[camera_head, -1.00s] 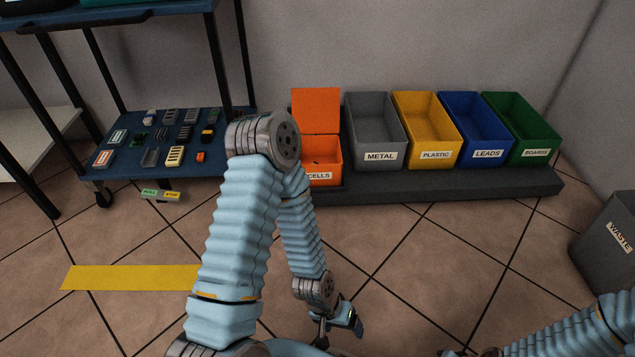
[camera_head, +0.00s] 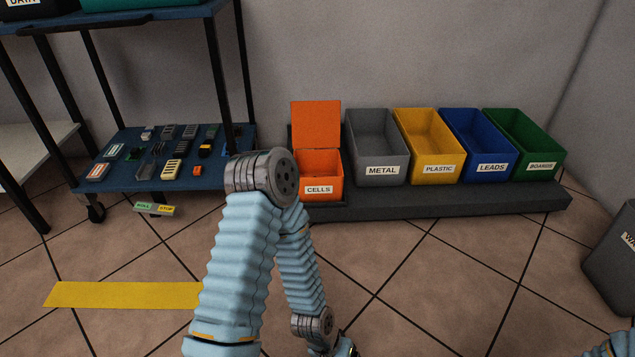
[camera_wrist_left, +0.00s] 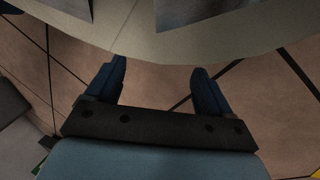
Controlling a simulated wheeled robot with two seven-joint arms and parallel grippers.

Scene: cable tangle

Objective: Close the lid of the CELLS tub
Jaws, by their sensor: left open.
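The orange CELLS tub (camera_head: 321,189) stands at the left end of the row of tubs in the head view. Its orange lid (camera_head: 316,124) is raised, standing up at the tub's back, so the tub is open. My left arm's elbow is in front of and left of the tub in the picture. My left gripper is low at the bottom edge of the head view, mostly cut off and well away from the tub. In the left wrist view my left gripper (camera_wrist_left: 157,88) is open, with nothing between its fingers. My right gripper is out of view.
Open METAL (camera_head: 382,171), PLASTIC (camera_head: 439,169), LEADS (camera_head: 491,168) and BOARDS (camera_head: 541,166) tubs share the dark platform (camera_head: 440,202). A cart (camera_head: 130,178) with small parts stands left. A grey waste bin (camera_head: 608,262) is at right. Tiled floor before the platform is clear.

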